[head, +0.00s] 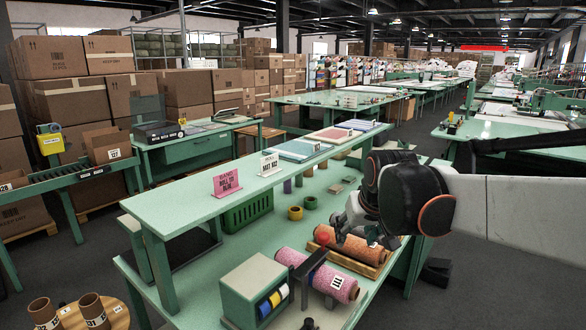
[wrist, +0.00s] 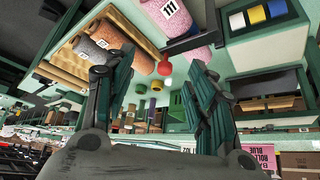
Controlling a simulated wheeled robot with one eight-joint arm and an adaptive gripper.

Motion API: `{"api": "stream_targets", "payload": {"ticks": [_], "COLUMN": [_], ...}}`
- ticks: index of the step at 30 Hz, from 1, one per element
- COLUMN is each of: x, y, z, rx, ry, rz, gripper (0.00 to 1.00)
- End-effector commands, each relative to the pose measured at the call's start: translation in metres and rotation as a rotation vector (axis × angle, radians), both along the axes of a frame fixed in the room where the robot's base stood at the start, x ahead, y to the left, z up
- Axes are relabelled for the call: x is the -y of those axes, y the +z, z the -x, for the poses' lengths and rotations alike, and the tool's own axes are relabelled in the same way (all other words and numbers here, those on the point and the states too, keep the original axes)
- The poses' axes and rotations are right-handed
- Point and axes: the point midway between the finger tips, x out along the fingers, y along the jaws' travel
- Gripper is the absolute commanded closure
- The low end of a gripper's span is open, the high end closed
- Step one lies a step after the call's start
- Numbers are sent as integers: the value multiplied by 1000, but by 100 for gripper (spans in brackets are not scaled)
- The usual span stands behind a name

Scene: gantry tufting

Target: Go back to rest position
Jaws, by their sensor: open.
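My gripper (head: 352,232) is above the green workbench (head: 205,268) in the head view, at the end of my arm reaching in from the right. In the wrist view my gripper (wrist: 158,80) shows two dark fingers spread apart with nothing between them. A pink speckled roll (head: 318,275) labelled 111 lies on the bench below and left of the gripper. An orange-brown roll (head: 350,245) lies in a wooden cradle beneath the gripper, partly hidden by it. Both rolls also show in the wrist view, the pink one (wrist: 185,22) and the orange-brown one (wrist: 120,42).
A dark bracket with a red knob (head: 325,240) stands close left of my gripper. A green box with coloured spools (head: 256,290) sits at the bench front. The raised shelf (head: 185,200) carries a pink sign (head: 227,183). Small yellow rings (head: 296,212) lie behind the rolls.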

Motion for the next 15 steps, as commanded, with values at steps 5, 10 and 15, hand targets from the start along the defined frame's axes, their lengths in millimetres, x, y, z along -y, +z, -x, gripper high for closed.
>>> {"api": "stream_targets", "payload": {"ticks": [5,10,15], "x": [16,27,37], "y": [-3,-15,-35], "z": [64,121,174], "rx": [15,27,42], "ry": [-20,-38,-57], "rz": [0,1,2], "gripper": [49,49,49]}}
